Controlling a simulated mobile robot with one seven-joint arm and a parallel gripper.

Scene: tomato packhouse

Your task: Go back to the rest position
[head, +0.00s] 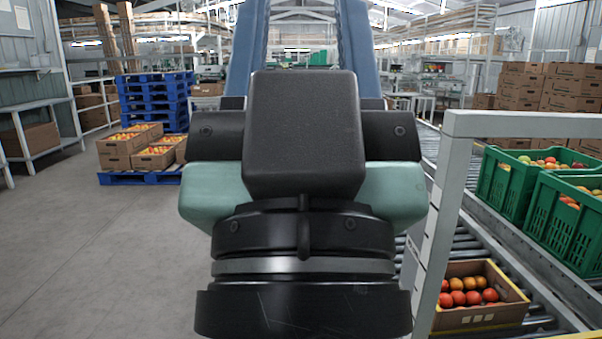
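My gripper (302,25) fills the middle of the head view, seen from behind with its dark body low in the picture. Its two long blue fingers stand apart and run up to the top edge, where their tips are cut off. Background shows between the fingers, and I see nothing held there. The gripper is open.
At right, a grey frame post (440,235) stands close beside a roller conveyor with a tomato carton (480,318) and green crates (560,238). At left, tomato cartons (125,160) and stacked blue pallets (153,97) stand farther back. The left floor (90,250) is clear.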

